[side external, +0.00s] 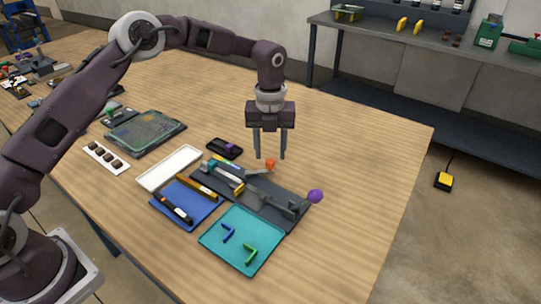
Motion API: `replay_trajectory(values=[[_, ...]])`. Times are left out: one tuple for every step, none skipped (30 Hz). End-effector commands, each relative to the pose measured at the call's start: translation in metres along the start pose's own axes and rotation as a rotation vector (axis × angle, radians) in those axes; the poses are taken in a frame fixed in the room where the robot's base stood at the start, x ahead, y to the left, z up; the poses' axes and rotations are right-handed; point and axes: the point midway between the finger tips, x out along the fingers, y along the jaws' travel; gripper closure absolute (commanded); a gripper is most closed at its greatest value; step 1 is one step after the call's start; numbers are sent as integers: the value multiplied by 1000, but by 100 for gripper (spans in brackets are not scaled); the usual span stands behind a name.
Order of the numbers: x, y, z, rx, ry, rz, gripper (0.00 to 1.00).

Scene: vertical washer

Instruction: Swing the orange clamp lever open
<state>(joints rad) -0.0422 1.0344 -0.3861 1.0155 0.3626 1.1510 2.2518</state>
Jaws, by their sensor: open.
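The orange clamp lever (270,164) shows as a small orange knob on an arm at the back edge of the dark fixture plate (258,206). My gripper (270,158) points straight down with two parallel fingers apart and nothing between them. The fingertips appear right above or just behind the orange knob; from this one view I cannot tell whether they touch it. A grey bar with a yellow band (237,184) lies along the fixture next to the lever. A purple knob (316,196) stands at the fixture's right end.
In front lie a teal tray (238,262) with blue and green hex keys, and a blue tray (198,219) with tools. A white tray (169,158) and a small black tray (224,147) lie left of the fixture. The table's right side is clear.

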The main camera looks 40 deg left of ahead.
Motion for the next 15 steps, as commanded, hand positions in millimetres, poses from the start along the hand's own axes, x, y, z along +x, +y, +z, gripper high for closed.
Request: replay_trajectory(values=[[-12, -1, 1, 0, -4, -3, 55], [-18, -1, 1, 0, -4, -3, 55], [-25, -1, 0, 0, -2, -3, 55], [-31, -1, 1, 0, -3, -4, 55], [-35, -1, 0, 1, -2, -3, 55], [-40, -1, 0, 1, -2, -3, 55], [-43, -1, 0, 1, -2, -3, 55], [-45, -1, 0, 1, -1, -2, 55], [-46, 0, 0, 1, 0, -1, 55], [-47, 0, 0, 1, 0, -1, 55], [-47, 0, 0, 1, 0, -1, 55], [-47, 0, 0, 1, 0, -1, 55], [-47, 0, 0, 1, 0, -1, 55], [-47, 0, 0, 1, 0, -1, 55], [-47, 0, 0, 1, 0, -1, 55]])
